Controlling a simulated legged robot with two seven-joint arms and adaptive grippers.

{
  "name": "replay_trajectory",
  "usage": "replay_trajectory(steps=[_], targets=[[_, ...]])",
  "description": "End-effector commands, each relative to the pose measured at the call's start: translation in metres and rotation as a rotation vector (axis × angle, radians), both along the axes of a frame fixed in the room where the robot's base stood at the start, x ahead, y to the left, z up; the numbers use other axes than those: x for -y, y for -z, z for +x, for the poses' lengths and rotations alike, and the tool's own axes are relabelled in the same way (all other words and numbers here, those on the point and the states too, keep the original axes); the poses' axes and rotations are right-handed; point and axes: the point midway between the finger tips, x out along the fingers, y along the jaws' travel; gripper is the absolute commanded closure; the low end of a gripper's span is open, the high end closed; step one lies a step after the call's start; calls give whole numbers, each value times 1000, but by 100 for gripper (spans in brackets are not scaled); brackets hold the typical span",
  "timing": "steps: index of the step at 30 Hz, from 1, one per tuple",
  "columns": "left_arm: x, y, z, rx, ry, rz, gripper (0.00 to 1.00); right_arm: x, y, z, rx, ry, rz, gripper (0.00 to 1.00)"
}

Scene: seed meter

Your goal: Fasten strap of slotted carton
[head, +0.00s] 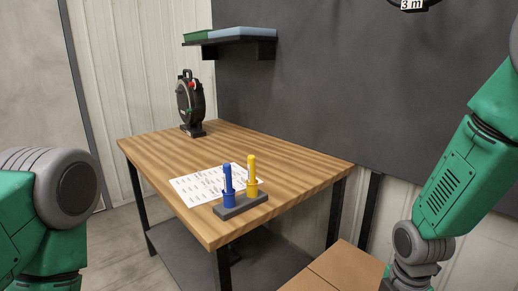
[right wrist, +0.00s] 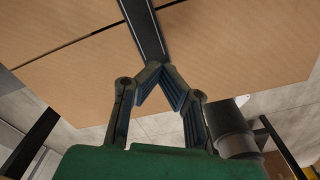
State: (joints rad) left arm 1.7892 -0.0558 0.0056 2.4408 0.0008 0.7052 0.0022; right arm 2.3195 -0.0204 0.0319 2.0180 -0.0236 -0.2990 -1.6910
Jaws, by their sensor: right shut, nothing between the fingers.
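The carton (head: 345,268) is a brown box at the bottom edge of the head view, right of the workbench and cut off by the frame. In the right wrist view its cardboard face (right wrist: 220,40) fills the upper part, and a dark strap (right wrist: 144,22) runs from the top edge down to my fingertips. My right gripper (right wrist: 161,72) is shut and empty, its tips at the strap's visible lower end; I cannot tell whether they touch it. The slots and any buckle cannot be made out. My left gripper is out of view; only its arm shows at the left.
A wooden workbench (head: 290,165) holds a printed sheet (head: 195,187), a grey stand (head: 241,206) with a blue and a yellow marker, and a black round device (head: 190,103) at the back. A wall shelf (head: 230,39) carries trays. The bench's middle is clear.

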Motion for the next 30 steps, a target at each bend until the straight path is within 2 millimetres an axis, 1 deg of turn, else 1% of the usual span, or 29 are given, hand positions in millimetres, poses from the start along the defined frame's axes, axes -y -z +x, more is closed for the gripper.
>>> replay_trajectory(steps=[7, 20, 30], targets=[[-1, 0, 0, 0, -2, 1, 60, -8, -3, 0, 1, -5, -11, 100], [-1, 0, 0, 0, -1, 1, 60, 3, 2, 0, 0, -3, 4, 100], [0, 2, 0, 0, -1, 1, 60, -6, 2, 0, 1, -4, -8, 100]])
